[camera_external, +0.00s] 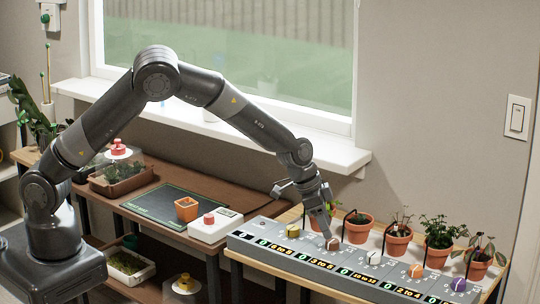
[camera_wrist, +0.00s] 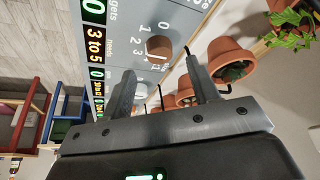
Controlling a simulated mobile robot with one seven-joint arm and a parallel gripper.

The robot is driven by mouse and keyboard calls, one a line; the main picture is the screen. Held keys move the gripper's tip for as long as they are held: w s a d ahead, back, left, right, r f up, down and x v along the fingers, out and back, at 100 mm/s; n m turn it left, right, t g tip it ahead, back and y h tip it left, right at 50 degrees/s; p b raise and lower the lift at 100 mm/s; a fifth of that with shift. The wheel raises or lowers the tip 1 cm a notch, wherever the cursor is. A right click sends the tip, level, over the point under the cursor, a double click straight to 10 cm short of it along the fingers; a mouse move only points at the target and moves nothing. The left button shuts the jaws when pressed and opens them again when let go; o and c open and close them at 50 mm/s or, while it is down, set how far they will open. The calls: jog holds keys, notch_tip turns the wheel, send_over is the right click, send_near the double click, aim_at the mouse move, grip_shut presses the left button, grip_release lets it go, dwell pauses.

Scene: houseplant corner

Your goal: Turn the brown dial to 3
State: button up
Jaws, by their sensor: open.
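The brown dial (camera_external: 332,243) is a round knob on the sloped grey panel (camera_external: 262,232). The wrist view shows the dial (camera_wrist: 160,48) close up, with numerals from 0 printed around it; its pointer is too small to read. My gripper (camera_external: 327,231) reaches down at the dial from above. In the wrist view my gripper (camera_wrist: 157,64) is open, one finger to each side, with the dial framed just beyond the fingertips. I cannot tell whether a finger touches it. Displays near the dial show a green 0 and a yellow "3 to 5".
Yellow (camera_external: 293,226), white (camera_external: 374,258), orange (camera_external: 416,271) and purple (camera_external: 458,284) dials share the panel. Terracotta pots (camera_external: 359,229) with plants stand behind it. A white box with a red button (camera_external: 209,219) and an orange pot (camera_external: 186,209) are on the left bench.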

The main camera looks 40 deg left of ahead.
aim_at(333, 240)
jog(key=shift+x, duration=2.2)
jog(key=shift+c, duration=0.5)
jog(key=c, duration=0.9)
jog(key=shift+o, duration=0.2)
jog(key=shift+n, duration=0.4)
jog(key=n+t+y, duration=0.1)
jog(key=n, duration=0.2)
jog(key=shift+s+d, duration=0.1)
jog(key=shift+d, duration=0.05)
jog(key=shift+n+t+y, duration=0.4)
jog(key=shift+n+y, duration=0.3)
jog(key=shift+n, duration=1.3)
